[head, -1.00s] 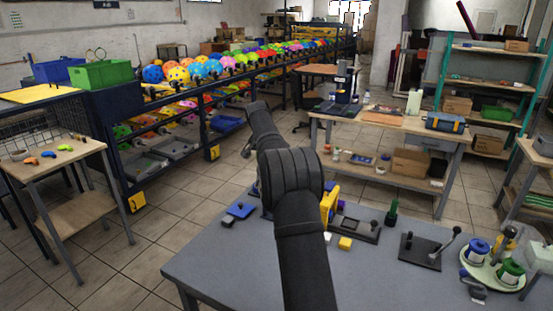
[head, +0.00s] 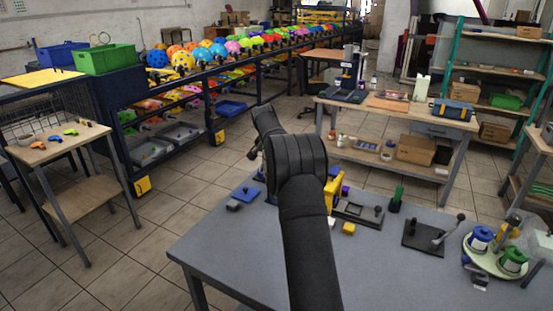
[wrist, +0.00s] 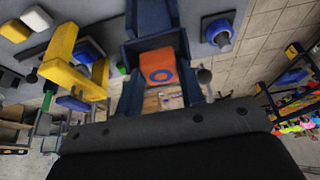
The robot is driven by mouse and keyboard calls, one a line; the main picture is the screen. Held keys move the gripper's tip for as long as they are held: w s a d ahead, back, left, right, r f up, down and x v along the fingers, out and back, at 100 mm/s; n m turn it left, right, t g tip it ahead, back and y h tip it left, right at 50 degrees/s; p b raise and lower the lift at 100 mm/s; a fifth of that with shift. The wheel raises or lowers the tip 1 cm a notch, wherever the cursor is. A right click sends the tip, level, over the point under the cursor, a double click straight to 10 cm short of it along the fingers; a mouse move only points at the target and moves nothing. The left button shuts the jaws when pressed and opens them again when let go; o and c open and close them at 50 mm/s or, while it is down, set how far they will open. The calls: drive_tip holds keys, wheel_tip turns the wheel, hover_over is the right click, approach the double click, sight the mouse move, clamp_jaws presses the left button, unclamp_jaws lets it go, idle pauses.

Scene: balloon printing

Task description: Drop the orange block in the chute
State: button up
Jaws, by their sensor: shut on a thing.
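In the wrist view the orange block (wrist: 157,65), with a blue ring on its face, sits between the fingers of my gripper (wrist: 160,80), which is shut on it. Behind the block is a blue trough-like part (wrist: 152,20), which looks like the chute. The block lines up with this part and overlaps it in the picture. I cannot tell whether they touch. In the head view my arm hides the block and the blue part, and my gripper barely shows.
A yellow frame (wrist: 62,55) stands left of the block in the wrist view. A blue piece with a knob (wrist: 219,35) is on the right. In the head view the grey table (head: 370,275) also carries a lever press (head: 425,238) and a spool carousel (head: 495,262).

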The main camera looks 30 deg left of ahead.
drive_tip(key=o, duration=0.9)
drive_tip(key=shift+r, duration=0.1)
drive_tip(key=shift+s+r, duration=0.1)
drive_tip(key=shift+r, duration=0.3)
drive_tip(key=shift+o, duration=0.4)
drive_tip(key=v, duration=1.6)
drive_tip(key=shift+s+r, duration=0.15)
drive_tip(key=shift+r, duration=0.05)
drive_tip(key=shift+f, duration=0.1)
